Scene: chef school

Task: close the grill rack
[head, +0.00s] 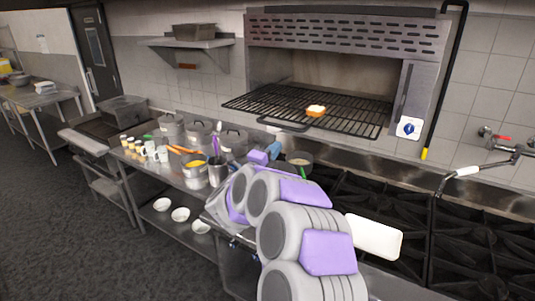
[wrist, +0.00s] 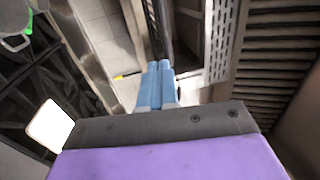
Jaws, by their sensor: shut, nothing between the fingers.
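The grill rack (head: 355,112) is a black wire grid. It sticks out from the opening of the steel grill (head: 340,35) on the wall in the head view. A small orange-brown piece of food (head: 316,111) lies on it. My gripper (head: 273,149) has blue fingers and is in front of and below the rack's front edge, near the front handle loop. The fingers also show in the wrist view (wrist: 157,68), side by side and shut, holding nothing. Dark bars, which look like part of the rack, show beyond the fingertips there. I cannot tell whether the fingers touch the rack.
A black stove top (head: 465,225) with burner grates lies at the lower right. Several pots (head: 233,137) stand on the counter to the left. A wall tap (head: 500,143) is at the right. A shelf (head: 187,43) hangs left of the grill. The dark floor (head: 70,220) at the left is clear.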

